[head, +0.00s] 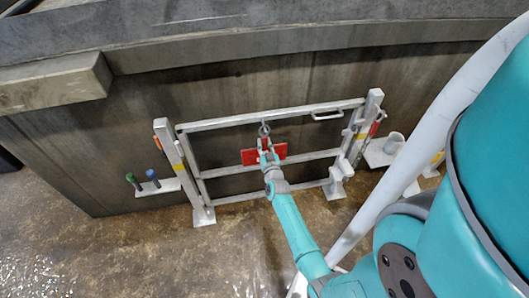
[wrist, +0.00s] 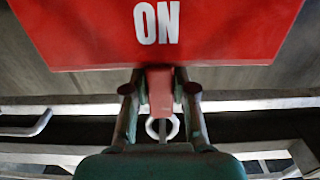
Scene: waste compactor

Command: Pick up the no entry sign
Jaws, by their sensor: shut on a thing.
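The no entry sign is a red plate (head: 279,150) in front of the metal gate (head: 228,122) in the head view. In the wrist view the red sign (wrist: 80,35) fills the top, with white letters reading "ON" in view; the rest is cut off. My gripper (head: 265,154) covers the sign's middle. In the wrist view my gripper (wrist: 160,85) is shut on a narrow red tab at the sign's edge. A metal ring (head: 263,129) is just above the sign in the head view. I cannot tell whether the sign hangs from it.
The gate stands between two posts, close to a dark metal wall (head: 130,140). A small shelf (head: 158,187) with dark-handled items is at left. A grey cup (head: 394,142) stands on a shelf at right. The brown floor (head: 120,255) in front is clear.

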